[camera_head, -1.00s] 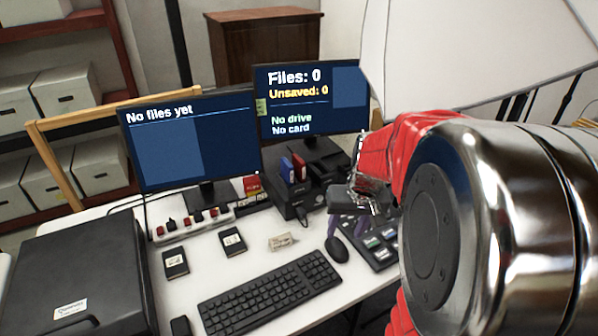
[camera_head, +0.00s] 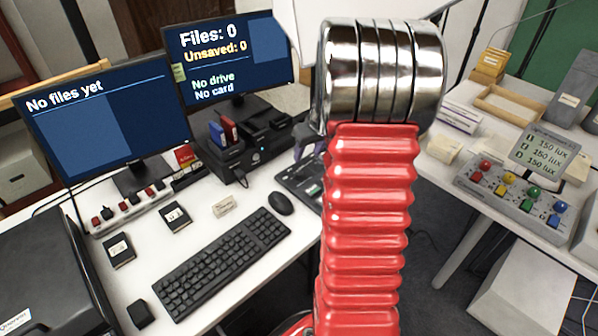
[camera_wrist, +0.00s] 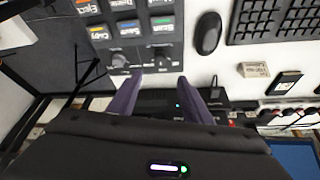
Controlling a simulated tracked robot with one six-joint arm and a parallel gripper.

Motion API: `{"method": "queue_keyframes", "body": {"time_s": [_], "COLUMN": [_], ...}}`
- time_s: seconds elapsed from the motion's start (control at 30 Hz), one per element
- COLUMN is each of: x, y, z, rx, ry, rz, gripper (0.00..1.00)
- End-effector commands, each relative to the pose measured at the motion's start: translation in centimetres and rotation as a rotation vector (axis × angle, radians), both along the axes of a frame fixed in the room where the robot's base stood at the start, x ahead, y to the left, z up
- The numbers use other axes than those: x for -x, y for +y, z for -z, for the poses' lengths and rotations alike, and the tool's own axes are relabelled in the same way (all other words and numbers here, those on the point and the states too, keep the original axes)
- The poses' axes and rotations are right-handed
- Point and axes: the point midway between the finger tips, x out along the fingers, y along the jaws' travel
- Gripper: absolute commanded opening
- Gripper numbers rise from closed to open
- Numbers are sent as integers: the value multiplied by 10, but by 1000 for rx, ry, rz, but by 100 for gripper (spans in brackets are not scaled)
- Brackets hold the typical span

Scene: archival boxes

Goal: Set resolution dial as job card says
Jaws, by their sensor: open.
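The dark control panel (camera_head: 298,182) lies on the white desk right of the mouse, partly hidden by my arm. I cannot read which is the resolution dial. My gripper (camera_wrist: 160,80) is open, its two purple fingers pointing at the panel. The right dial lies just beyond the gap between the fingertips; touch cannot be told. In the head view my gripper is mostly hidden behind my arm. No job card is clearly identifiable.
A mouse (camera_head: 281,203) and a keyboard (camera_head: 222,262) lie left of the panel. A dock with red and blue cartridges (camera_head: 234,155) stands behind. Two monitors (camera_head: 105,125) stand at the back. A second table at right holds a lamp control box (camera_head: 520,198).

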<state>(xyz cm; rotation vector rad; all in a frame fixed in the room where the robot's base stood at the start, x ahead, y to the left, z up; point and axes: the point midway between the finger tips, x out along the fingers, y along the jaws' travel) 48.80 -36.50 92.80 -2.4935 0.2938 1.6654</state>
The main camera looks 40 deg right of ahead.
Motion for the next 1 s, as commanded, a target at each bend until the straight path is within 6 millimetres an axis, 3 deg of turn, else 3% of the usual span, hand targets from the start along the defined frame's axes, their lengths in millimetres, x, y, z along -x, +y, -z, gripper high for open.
{"method": "queue_keyframes", "body": {"time_s": [0.37, 1.0], "x": [-4, -34], "y": [0, -7], "z": [11, 86], "rx": [-2, -3], "ry": [2, 1], "rz": [1, 0], "gripper": [45, 45]}}
